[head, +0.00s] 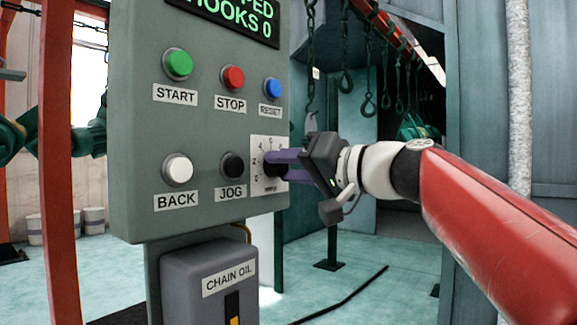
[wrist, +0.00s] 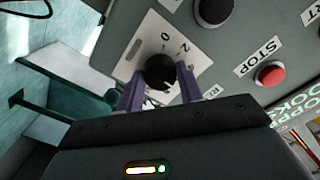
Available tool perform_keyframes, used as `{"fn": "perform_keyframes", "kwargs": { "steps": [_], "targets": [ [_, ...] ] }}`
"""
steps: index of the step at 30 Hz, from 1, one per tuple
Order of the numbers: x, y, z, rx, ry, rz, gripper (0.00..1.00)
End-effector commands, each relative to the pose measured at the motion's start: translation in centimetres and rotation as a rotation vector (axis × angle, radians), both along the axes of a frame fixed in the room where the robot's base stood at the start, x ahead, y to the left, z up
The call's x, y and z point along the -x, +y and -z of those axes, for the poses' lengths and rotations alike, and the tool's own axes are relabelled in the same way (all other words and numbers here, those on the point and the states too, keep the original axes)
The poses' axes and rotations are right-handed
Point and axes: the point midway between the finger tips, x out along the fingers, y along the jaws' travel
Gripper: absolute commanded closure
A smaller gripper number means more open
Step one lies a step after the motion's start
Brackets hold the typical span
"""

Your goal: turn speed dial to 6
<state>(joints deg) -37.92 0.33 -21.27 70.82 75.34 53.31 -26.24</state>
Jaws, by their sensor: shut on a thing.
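The speed dial is a black round knob (wrist: 160,72) on a white scale plate (head: 257,150) at the right edge of the grey control panel (head: 215,120). In the wrist view the fingers of my gripper (wrist: 162,90) stand on either side of the knob. The knob's pointer cannot be made out clearly, so I cannot tell which number it is on.
Close to the dial are the black JOG button (head: 232,165), the blue RESET button (head: 272,89) and the red STOP button (head: 232,78). Green START (head: 178,65) and white BACK (head: 178,169) buttons are further left. A chain oil box (head: 210,285) is below. Hooks (head: 368,100) hang behind.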

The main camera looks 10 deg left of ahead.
Motion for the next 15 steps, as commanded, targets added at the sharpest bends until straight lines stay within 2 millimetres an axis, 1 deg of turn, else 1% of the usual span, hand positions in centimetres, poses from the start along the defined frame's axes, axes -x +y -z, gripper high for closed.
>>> {"fn": "perform_keyframes", "kwargs": {
  "steps": [10, 11, 15],
  "targets": [
    [-0.06, -0.08, -0.03, -0.001, 0.001, 0.003, 0.87],
    [-0.06, -0.08, -0.03, -0.001, 0.001, 0.003, 0.6],
    [-0.04, -0.06, -0.03, -0.001, 0.001, 0.002, 0.42]
  ]
}}
